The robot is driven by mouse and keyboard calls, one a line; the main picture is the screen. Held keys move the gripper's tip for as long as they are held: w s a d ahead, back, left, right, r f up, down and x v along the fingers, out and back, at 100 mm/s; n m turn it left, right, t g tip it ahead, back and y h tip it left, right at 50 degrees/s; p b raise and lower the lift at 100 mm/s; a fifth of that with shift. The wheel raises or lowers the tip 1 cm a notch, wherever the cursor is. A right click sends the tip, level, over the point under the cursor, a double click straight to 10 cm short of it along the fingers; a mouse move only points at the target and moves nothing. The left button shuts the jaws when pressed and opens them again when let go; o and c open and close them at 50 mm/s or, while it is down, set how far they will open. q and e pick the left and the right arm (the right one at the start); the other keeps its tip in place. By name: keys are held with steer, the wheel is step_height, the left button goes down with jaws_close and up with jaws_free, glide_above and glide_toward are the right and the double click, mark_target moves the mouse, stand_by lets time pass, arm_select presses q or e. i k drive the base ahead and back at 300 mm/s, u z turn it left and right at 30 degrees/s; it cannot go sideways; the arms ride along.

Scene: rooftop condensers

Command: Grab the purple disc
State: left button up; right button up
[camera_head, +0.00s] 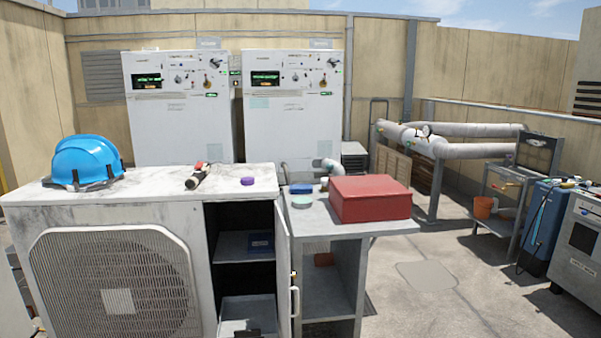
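A small purple disc (247,181) lies flat on the white top of the condenser unit (130,200), near its right end. Nothing touches it. A dark flashlight-like tool with a red part (198,176) lies to its left on the same top. Neither of my grippers shows in the head view.
A blue hard hat (87,162) sits at the left of the condenser top. To the right, a grey table (330,226) holds a red box (369,198), a pale green disc (301,201) and a blue item (301,188). An open cabinet door (284,265) stands below. Open floor lies right.

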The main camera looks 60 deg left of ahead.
mark_target(245, 182)
steer(key=i, duration=0.8)
steer(key=u, duration=3)
